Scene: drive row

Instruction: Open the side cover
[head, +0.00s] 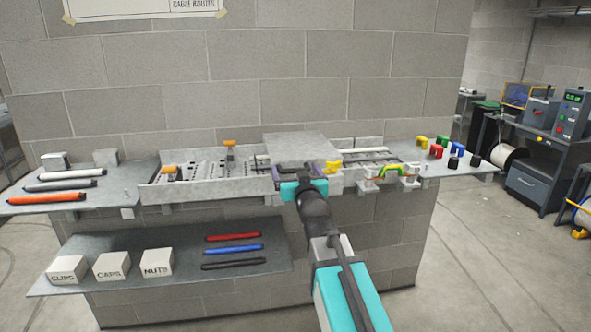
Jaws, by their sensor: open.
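The drive row (212,186) is a long grey open tray on the bench, with small parts inside. A flat grey cover plate (300,146) lies over its middle right; I take this as the side cover, though I cannot tell for sure. My gripper (299,171) is open at the front of the row, just below the plate's front edge. Its fingers are spread to left and right, and the teal wrist hides what lies between and behind them. I cannot tell whether the fingers touch anything. An orange-topped part (230,143) stands at the row's back left.
Yellow, red, green, blue and black pieces (436,152) stand on the right bench. A lower shelf (180,237) holds labelled boxes and rods.

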